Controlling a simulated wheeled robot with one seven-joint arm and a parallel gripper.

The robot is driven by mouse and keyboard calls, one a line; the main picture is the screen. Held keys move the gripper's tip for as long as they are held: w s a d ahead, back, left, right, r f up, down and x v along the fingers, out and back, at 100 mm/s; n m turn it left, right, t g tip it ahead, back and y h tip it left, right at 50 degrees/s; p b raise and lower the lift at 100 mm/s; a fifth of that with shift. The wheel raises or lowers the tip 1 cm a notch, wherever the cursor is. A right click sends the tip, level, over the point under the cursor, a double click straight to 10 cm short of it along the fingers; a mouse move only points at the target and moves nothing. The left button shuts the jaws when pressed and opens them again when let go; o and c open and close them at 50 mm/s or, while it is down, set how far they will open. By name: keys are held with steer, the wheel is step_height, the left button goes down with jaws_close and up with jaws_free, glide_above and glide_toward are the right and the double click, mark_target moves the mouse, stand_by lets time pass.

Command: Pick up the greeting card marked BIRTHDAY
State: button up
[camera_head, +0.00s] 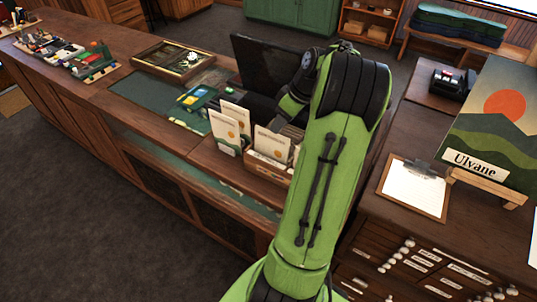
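Several pale greeting cards stand upright on the wooden counter. One card (224,130) stands in front at the left, another card (236,115) is just behind it, and another card (270,144) stands in a small wooden holder (266,172) to the right. Their print is too small to read, so I cannot tell which is marked BIRTHDAY. My green arm rises through the middle and bends down on the far side, near the cards. My gripper is hidden behind my own arm, so its fingers do not show.
A dark monitor (262,66) stands behind the cards. A green mat (150,90) with small items and a wooden tray (163,66) lie to the left. At the right are a clipboard (412,190) and an "Ulvane" picture (497,125) above drawers.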

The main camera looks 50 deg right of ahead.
mark_target(270, 143)
steer(key=x, duration=0.9)
steer(key=shift+d, duration=0.2)
steer(key=shift+r, duration=0.1)
steer(key=shift+f, duration=0.25)
jaws_close()
